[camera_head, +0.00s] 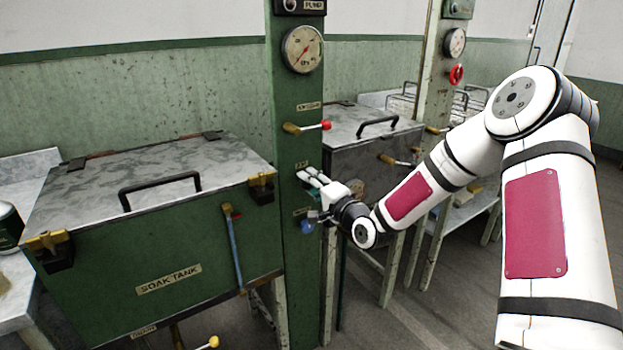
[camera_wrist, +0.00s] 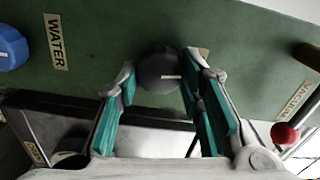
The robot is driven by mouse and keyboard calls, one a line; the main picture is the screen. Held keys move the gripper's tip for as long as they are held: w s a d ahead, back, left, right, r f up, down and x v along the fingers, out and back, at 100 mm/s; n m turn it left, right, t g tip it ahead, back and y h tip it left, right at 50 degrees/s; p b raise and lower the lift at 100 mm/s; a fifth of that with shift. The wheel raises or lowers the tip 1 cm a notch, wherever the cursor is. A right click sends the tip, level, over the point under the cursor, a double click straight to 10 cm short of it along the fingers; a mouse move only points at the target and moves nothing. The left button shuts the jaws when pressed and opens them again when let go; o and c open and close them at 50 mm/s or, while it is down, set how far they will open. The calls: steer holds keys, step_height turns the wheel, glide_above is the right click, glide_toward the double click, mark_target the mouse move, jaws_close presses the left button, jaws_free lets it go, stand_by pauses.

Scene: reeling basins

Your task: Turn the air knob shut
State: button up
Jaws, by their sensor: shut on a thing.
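The air knob (camera_wrist: 157,72) is a dark, round knob with a short white mark on its face, on the green panel (camera_wrist: 120,30). In the wrist view my gripper (camera_wrist: 158,82) has a teal-padded finger on each side of the knob and is shut on it. In the head view my gripper (camera_head: 313,177) reaches the front of the green post (camera_head: 300,255) from the right. The fingers hide the knob there. A small label (camera_head: 301,165) shows just above the fingers. In the wrist view the label beside the knob is mostly hidden.
The blue water knob (camera_head: 307,227) sits just below my gripper. A red-tipped vacuum lever (camera_head: 325,125) juts out above it, with a gauge (camera_head: 302,49) higher up. The soak tank (camera_head: 160,270) stands close on the left; another lidded tank (camera_head: 365,140) stands behind right.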

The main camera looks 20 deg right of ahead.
steer(key=shift+d+m+p, duration=0.1)
steer(key=shift+m+p, duration=0.4)
steer(key=shift+m, duration=0.4)
steer(key=o, duration=1.1)
steer(key=shift+f, duration=0.1)
steer(key=shift+o, duration=0.2)
steer(key=v, duration=1.2)
